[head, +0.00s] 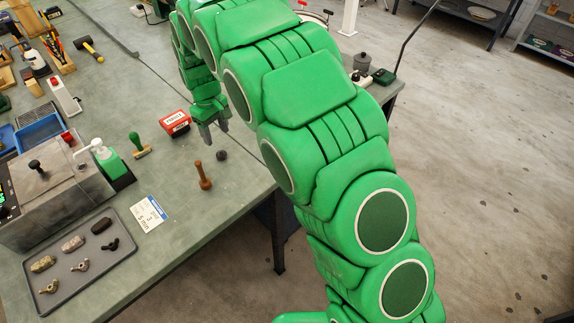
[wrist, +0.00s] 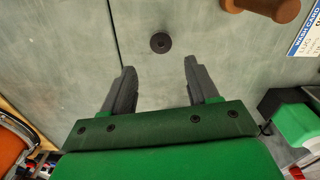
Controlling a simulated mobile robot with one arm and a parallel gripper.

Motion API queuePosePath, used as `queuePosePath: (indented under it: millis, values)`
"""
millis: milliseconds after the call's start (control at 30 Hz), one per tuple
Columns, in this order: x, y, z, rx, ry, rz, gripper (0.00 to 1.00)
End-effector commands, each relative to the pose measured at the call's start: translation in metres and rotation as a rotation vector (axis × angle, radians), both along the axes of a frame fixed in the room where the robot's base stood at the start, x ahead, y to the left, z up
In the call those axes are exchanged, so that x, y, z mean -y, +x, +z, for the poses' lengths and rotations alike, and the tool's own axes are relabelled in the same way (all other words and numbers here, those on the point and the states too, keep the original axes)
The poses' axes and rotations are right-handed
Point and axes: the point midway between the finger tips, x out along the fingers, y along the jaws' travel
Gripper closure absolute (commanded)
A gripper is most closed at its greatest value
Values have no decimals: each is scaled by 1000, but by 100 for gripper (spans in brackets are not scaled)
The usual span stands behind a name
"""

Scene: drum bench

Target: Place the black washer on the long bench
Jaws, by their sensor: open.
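The black washer (wrist: 160,42) is a small dark disc with a centre hole, lying on the grey-green bench top (wrist: 210,48). In the wrist view it is beyond my fingertips, centred between them and apart from both. In the head view a small dark round thing (head: 221,155), which looks like the same washer, lies right of a brown wooden handle. My gripper (wrist: 159,68) is open and empty, its two grey fingers spread. In the head view my gripper (head: 215,130) points down over the bench (head: 165,255), just behind the dark round thing.
A red box (head: 175,123), a green-handled stamp (head: 138,147), a card (head: 149,213) and a grey tray (head: 65,292) with small parts are to the left. The bench's right edge is near; concrete floor lies beyond.

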Motion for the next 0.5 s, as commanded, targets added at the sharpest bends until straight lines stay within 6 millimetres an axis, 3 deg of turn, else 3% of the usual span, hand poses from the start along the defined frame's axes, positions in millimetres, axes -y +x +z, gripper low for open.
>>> queuePosePath:
  millis: [267, 500]
  values:
    - [10, -2, 5, -2, -3, -16, 41]
    - [66, -17, 41, -9, -17, -118, 41]
